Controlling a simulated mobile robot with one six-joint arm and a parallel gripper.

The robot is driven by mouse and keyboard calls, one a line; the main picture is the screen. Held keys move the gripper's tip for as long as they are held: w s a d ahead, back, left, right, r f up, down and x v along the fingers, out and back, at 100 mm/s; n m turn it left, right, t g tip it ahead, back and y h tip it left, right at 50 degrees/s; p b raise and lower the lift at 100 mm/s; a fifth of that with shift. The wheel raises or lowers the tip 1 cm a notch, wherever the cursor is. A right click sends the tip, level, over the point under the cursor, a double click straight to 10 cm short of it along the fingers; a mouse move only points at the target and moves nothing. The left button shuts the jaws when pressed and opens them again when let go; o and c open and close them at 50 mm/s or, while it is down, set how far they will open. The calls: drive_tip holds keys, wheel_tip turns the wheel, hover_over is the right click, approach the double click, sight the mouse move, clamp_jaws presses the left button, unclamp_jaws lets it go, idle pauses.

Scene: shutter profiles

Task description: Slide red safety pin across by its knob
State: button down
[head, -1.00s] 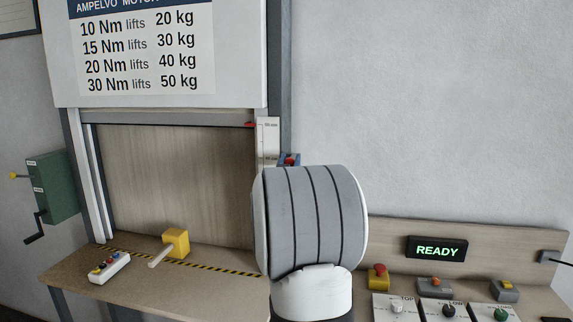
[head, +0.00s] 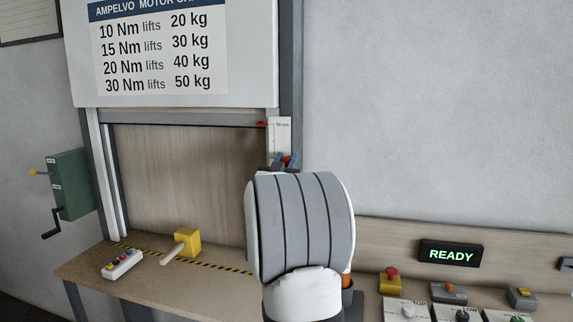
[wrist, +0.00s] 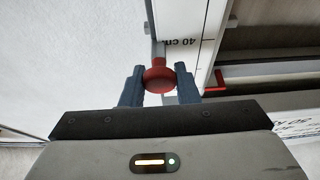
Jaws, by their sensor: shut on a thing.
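The red safety pin's round knob (wrist: 159,76) sits between the two blue fingers of my gripper (wrist: 159,84) in the wrist view. The fingers are shut on it, one on each side. A grey stem runs from the knob toward the white frame. In the head view a small piece of the red knob (head: 287,160) shows between the blue fingertips, in front of the door frame's right side. My arm hides the area below it, and most of the pin itself is hidden.
A white centimetre scale (head: 280,140) stands just behind the gripper, with a red pointer (head: 262,125) at its left. A yellow block with a handle (head: 187,242) and a button box (head: 122,264) sit on the bench. A READY display (head: 450,253) is at the right.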

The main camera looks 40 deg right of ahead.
drive_tip(key=c, duration=1.1)
unclamp_jaws()
drive_tip(key=shift+w+a, duration=0.2)
drive_tip(key=shift+w, duration=0.05)
drive_tip(key=shift+c, duration=0.2)
drive_tip(key=shift+s+d, duration=0.1)
drive_tip(key=shift+s, duration=0.05)
drive_tip(key=b+v, duration=0.2)
drive_tip(key=v, duration=0.6)
drive_tip(key=shift+b, duration=0.3)
drive_tip(key=shift+r, duration=0.1)
